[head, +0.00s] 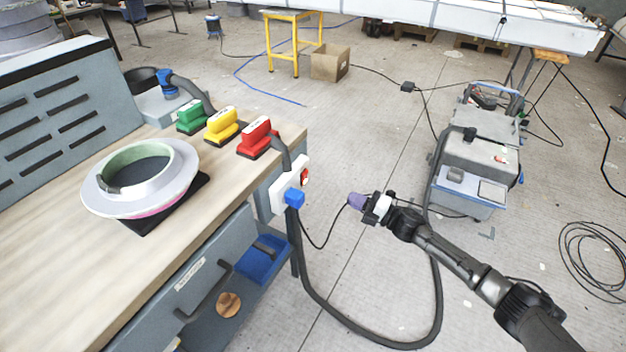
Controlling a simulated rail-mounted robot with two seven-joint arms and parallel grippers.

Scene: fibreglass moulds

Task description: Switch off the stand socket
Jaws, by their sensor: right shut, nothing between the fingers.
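The stand socket (279,196) is a white box on the right end of the workbench. A red switch (305,177) sits on its right-hand face, too small to tell its position. A blue plug (294,198) is at its lower front. My right gripper (358,202) is shut and empty, with purplish fingertips. It is to the right of the socket, apart from it, and points left towards it. My left gripper is not in view.
A thick dark hose (320,300) and a thin black cable (327,233) hang below the socket. Red (257,138), yellow (222,126) and green (191,117) sanding blocks and a ring mould (104,199) are on the bench (50,270). A grey wheeled machine (465,160) stands right.

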